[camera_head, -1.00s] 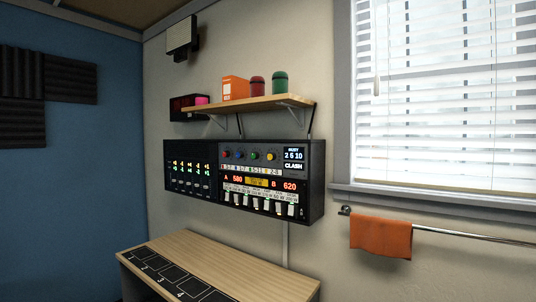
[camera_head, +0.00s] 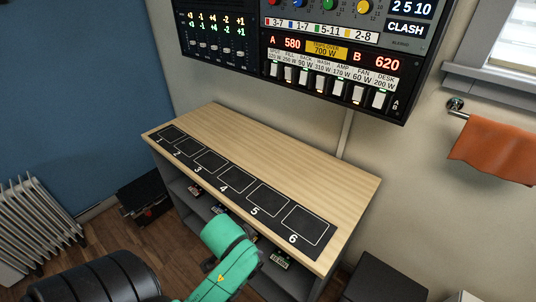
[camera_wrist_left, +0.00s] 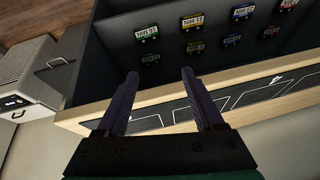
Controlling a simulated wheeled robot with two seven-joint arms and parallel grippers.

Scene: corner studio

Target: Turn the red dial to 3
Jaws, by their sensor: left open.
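The red dial (camera_head: 274,3) is on the black wall panel (camera_head: 412,62), at the very top edge of the head view and cut off by it. Its pointer and the numbers around it cannot be read. A blue dial (camera_head: 298,4), a green dial (camera_head: 330,6) and a yellow dial (camera_head: 363,6) sit to its right. My left gripper (camera_wrist_left: 160,73) shows in the left wrist view, with two dark purple fingers spread apart and nothing between them. It is near the front of the wooden bench, well below the panel. My right gripper is not in view.
A strip under the dials reads 3-7, 1-7, 5-11, 2-8 (camera_head: 321,30). White switches (camera_head: 320,83) line the panel below. The wooden bench (camera_head: 318,165) bears numbered black slots. Its shelf holds small coloured blocks (camera_wrist_left: 242,13). An orange towel (camera_head: 494,150) hangs right. A radiator (camera_head: 22,225) stands left.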

